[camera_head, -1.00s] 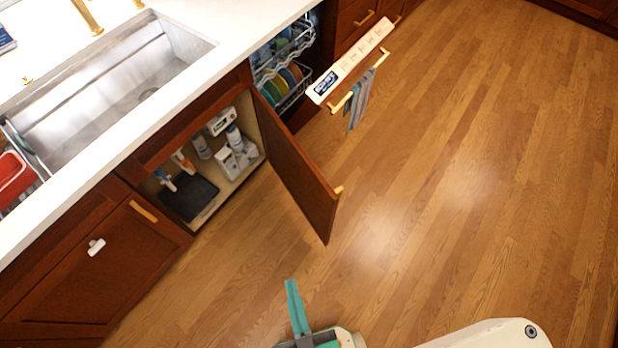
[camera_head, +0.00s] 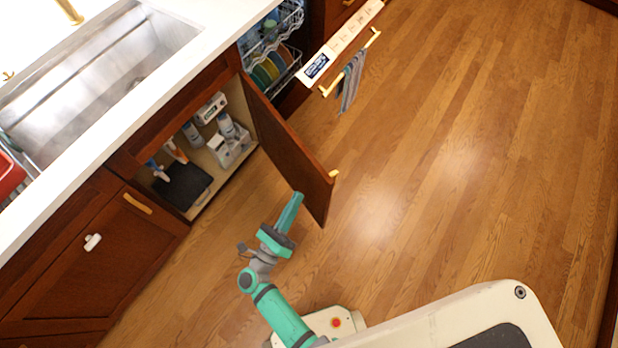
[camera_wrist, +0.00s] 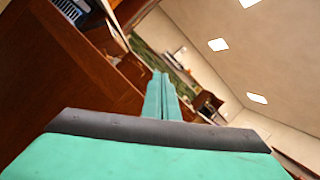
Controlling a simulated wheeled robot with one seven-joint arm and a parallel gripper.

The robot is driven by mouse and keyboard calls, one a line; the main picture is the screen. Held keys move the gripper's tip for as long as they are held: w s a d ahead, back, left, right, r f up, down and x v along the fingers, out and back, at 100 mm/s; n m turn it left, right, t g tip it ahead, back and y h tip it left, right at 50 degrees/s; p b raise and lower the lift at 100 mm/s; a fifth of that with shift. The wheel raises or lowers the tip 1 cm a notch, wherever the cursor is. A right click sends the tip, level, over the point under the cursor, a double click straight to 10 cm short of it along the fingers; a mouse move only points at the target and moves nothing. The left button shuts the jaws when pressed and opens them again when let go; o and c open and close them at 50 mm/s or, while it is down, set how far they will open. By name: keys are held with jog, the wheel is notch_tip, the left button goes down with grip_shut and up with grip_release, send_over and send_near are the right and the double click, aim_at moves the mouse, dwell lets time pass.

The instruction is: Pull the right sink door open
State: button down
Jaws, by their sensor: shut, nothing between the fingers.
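The right sink door (camera_head: 288,150) is a dark red-brown wooden panel. It stands swung well out from the cabinet under the sink, with a small gold handle (camera_head: 333,174) at its outer edge. My gripper (camera_head: 297,196) is shut and empty. In the head view it shows close to the door's lower part, on the cabinet side. I cannot tell whether it touches the door. In the wrist view the closed teal fingers (camera_wrist: 161,92) point forward, with the wooden door (camera_wrist: 65,75) filling the left side.
The open cabinet holds bottles, boxes and a black mat (camera_head: 183,186). The left sink door (camera_head: 95,255) is closed. The dishwasher (camera_head: 270,62) stands open beyond the door, its front panel (camera_head: 340,42) carrying a towel (camera_head: 351,80). Wooden floor is clear to the right.

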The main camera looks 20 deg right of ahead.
jog(key=w+a+f+m+g+h, duration=0.2)
jog(key=w+f+m+g, duration=0.15)
jog(key=m, duration=0.25)
jog(key=m+g, duration=0.6)
jog(key=m, duration=0.1)
send_near(318, 173)
jog(key=shift+y, duration=0.3)
jog(key=x, duration=0.6)
jog(key=shift+w+d+r, duration=0.1)
jog(key=shift+d, duration=0.1)
